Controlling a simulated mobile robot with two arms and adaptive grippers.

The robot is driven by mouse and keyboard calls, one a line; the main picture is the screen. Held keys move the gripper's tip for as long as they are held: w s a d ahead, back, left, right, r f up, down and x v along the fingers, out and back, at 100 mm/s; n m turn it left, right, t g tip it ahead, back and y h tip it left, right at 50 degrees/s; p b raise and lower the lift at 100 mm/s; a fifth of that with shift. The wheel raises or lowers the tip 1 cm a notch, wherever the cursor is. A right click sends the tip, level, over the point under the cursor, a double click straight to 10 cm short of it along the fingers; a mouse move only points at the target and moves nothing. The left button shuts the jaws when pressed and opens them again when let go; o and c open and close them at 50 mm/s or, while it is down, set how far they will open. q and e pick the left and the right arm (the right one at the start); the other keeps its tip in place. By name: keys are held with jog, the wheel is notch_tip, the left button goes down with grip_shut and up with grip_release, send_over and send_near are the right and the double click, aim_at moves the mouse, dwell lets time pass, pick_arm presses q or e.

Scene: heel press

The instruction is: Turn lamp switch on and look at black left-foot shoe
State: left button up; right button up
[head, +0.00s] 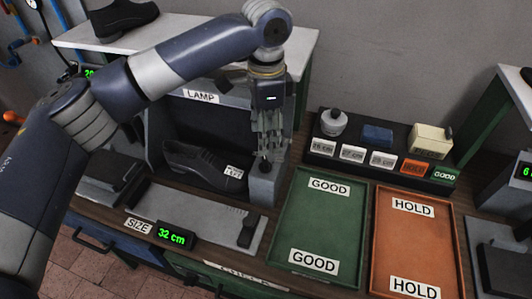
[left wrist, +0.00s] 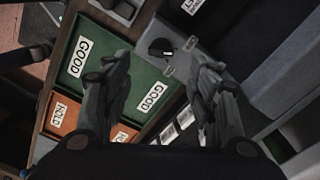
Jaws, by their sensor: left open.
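A black shoe (head: 195,160) with a small white tag lies in the dark booth under the LAMP sign (head: 201,96). My left gripper (head: 270,148) points down over the booth's right grey side wall (head: 264,190). A small black knob (head: 265,167), seemingly the lamp switch, is just below its fingertips. In the left wrist view the gripper (left wrist: 155,75) is open, with the knob (left wrist: 161,47) showing beyond and between its fingers. I cannot tell whether they touch it. My right gripper is out of view.
Another black shoe (head: 122,17) stands on the white shelf (head: 185,45) behind my left arm. The green GOOD tray (head: 318,236) and orange HOLD tray (head: 414,246) lie to the right. A black rack (head: 372,168) with tags and blocks is behind them. A size gauge (head: 172,236) reads 32 cm in front.

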aim_at(266, 160)
pick_arm(q)
notch_tip(266, 160, down, 7)
jog(key=shift+w+f+p, duration=0.1)
jog(key=shift+f+p, duration=0.05)
jog(key=shift+p, duration=0.7)
jog(key=shift+f, duration=0.6)
jog(key=c, duration=1.1)
